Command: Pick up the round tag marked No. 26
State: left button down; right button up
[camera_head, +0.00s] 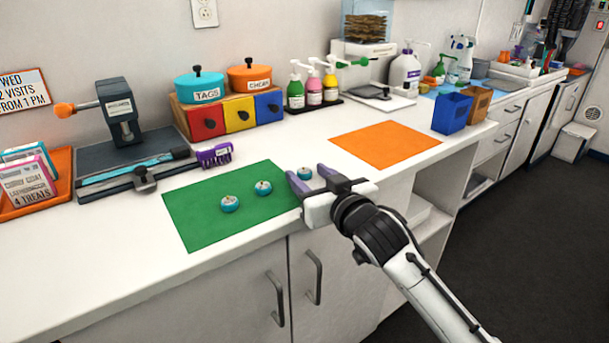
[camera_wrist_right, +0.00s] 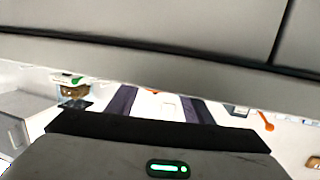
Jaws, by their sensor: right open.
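One is the left tag (camera_head: 230,203), one the middle tag (camera_head: 264,187), and one the right tag (camera_head: 304,172) near the mat's right edge. Their numbers are too small to read, so I cannot tell which is No. 26. My right gripper (camera_head: 306,173) is open, its purple-grey fingers appearing on either side of the right tag; its height above the mat is unclear. The fingers also show in the right wrist view (camera_wrist_right: 156,103), with no tag visible between them. My left gripper is out of view.
An orange mat (camera_head: 385,144) lies to the right, bare. Behind the green mat are a purple brush (camera_head: 215,155), a coloured drawer box (camera_head: 239,114) and pump bottles (camera_head: 313,88). A grey press (camera_head: 119,113) and orange tray (camera_head: 62,184) stand left. Blue bin (camera_head: 451,113) stands right.

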jog(key=c, duration=1.1)
